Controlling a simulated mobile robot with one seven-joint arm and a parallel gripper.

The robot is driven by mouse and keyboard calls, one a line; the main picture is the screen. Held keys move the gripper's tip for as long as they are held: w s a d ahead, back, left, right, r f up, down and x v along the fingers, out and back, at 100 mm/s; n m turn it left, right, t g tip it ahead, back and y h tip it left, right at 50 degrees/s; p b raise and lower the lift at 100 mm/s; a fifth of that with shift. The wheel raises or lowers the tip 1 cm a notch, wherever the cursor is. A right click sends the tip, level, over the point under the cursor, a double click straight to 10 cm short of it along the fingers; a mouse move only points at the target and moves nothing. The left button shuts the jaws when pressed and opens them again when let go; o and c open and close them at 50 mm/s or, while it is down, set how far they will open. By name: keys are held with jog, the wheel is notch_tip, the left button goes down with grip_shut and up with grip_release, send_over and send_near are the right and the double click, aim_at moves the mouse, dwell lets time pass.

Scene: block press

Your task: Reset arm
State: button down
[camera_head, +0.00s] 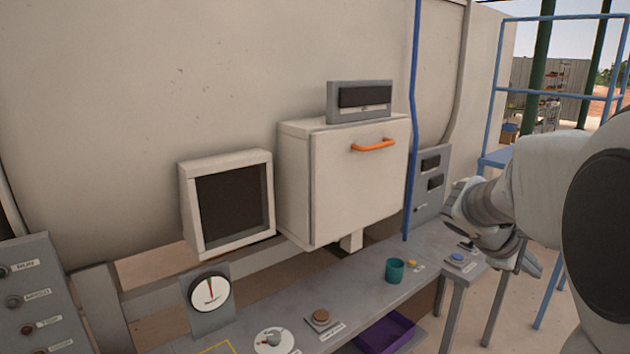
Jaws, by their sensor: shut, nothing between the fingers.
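My arm reaches in from the right edge. My gripper (534,266) hangs at the right, in front of the right end of the grey bench (380,295). Its fingers look shut and hold nothing. It is apart from the nearby blue button box (457,259). The arm's upper link hides part of the right side.
A white cabinet (345,195) with an orange handle (374,145) is closed on the wall. A purple bin (385,335) is below.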

jog(key=s+a+f+m+t+y, duration=0.1)
jog(key=s+a+m+y, duration=0.3)
jog(key=s+a, duration=0.5)
jog(key=s+a+f+m+t+y, duration=0.1)
jog(key=s+a+m+y, duration=0.2)
jog(key=a, duration=1.2)
jog(key=s+y, duration=0.3)
jog(key=s, duration=0.3)
jog(key=shift+s+a+m+t, duration=0.3)
jog(key=shift+s+m+t, duration=0.05)
jog(key=shift+m+t, duration=0.05)
